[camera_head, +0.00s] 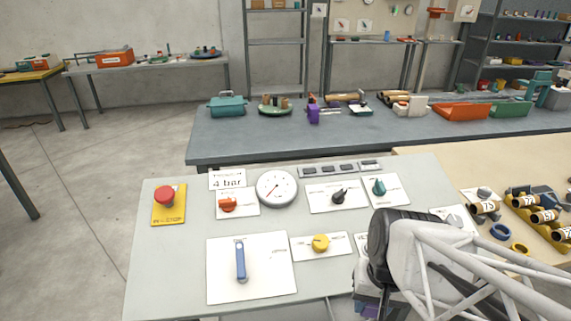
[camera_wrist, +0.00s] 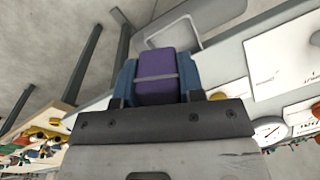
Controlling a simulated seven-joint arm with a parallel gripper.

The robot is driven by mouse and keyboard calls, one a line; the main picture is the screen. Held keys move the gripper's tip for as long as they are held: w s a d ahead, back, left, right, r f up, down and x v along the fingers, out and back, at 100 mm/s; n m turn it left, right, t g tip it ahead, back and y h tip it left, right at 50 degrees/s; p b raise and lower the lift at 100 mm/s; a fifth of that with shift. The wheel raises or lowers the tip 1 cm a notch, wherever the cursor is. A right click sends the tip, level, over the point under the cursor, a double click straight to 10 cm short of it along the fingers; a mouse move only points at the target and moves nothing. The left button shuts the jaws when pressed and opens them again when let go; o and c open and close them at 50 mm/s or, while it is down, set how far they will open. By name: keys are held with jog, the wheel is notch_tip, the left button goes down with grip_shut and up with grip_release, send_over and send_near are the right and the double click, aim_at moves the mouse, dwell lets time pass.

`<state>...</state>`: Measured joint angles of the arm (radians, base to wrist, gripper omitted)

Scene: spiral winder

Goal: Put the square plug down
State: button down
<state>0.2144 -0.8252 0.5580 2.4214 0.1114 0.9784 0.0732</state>
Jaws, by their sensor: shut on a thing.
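The square plug (camera_wrist: 157,72) is a purple block with a pale band across it. In the wrist view it sits between the two blue fingers of my gripper (camera_wrist: 157,80), which are shut on it from both sides. In the head view my arm covers most of the gripper. Only a bit of purple (camera_head: 369,307) shows below the arm, at the front right edge of the grey panel table (camera_head: 165,265). The plug's far end and whatever lies directly beneath it cannot be made out.
The panel table carries a blue lever (camera_head: 241,262), a yellow knob (camera_head: 320,242), a white gauge (camera_head: 277,188) and a red stop button (camera_head: 165,195). Cardboard tubes and rings (camera_head: 501,231) lie on the wooden table at right. A grey rounded frame (camera_wrist: 170,22) shows beyond the plug.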

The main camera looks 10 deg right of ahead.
jog(key=s+a+f+n+h, duration=0.1)
jog(key=s+f+n, duration=0.3)
jog(key=s, duration=0.6)
jog(key=shift+a+f, duration=0.65)
jog(key=shift+f, duration=0.1)
jog(key=shift+w, duration=0.25)
send_over(346, 313)
jog(key=shift+f, duration=0.75)
dwell(0.3)
jog(key=shift+f, duration=1.75)
jog(key=shift+f, duration=0.6)
jog(key=c, duration=1)
grip_release()
